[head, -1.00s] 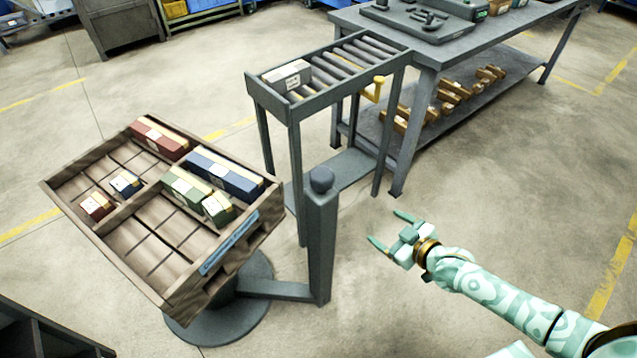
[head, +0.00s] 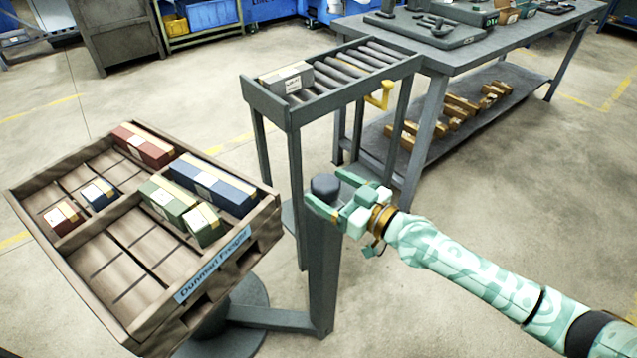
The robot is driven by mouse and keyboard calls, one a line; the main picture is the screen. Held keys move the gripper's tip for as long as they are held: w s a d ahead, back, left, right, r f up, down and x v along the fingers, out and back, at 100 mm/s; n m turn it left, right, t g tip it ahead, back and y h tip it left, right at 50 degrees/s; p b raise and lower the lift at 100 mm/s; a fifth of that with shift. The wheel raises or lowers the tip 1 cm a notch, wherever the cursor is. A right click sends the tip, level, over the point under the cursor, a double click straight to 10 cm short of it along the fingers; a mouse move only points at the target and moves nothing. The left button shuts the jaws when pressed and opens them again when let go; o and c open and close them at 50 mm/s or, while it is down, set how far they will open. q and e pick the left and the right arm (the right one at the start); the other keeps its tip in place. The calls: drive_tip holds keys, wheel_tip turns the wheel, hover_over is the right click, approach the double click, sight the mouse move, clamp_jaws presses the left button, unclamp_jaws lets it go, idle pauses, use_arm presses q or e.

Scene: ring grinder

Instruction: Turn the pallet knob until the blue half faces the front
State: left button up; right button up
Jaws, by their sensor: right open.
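The pallet knob (head: 325,185) is a dark grey rounded cap on top of a grey post (head: 321,270). The wooden pallet (head: 180,300) stands tilted on a round base (head: 240,318) left of the post, with a blue label reading "Dunmari Freight" on its edge. It holds a long blue box (head: 213,185), a red box (head: 143,145), green boxes (head: 168,199) and small red and blue boxes. My right gripper (head: 335,193) is open, its fingers at either side of the knob; I cannot tell whether they touch it. My left gripper is not in view.
A roller conveyor stand (head: 290,118) with a grey-white box (head: 286,78) and a yellow handle (head: 380,97) stands behind the post. A workbench (head: 470,55) is at the back right, with brown pieces on its lower shelf. The floor at right is clear.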

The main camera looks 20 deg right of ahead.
sight(319, 182)
drive_tip(key=shift+x, duration=1.85)
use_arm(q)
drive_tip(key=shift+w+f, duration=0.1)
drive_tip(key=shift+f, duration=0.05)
use_arm(e)
drive_tip(key=shift+c, duration=0.3)
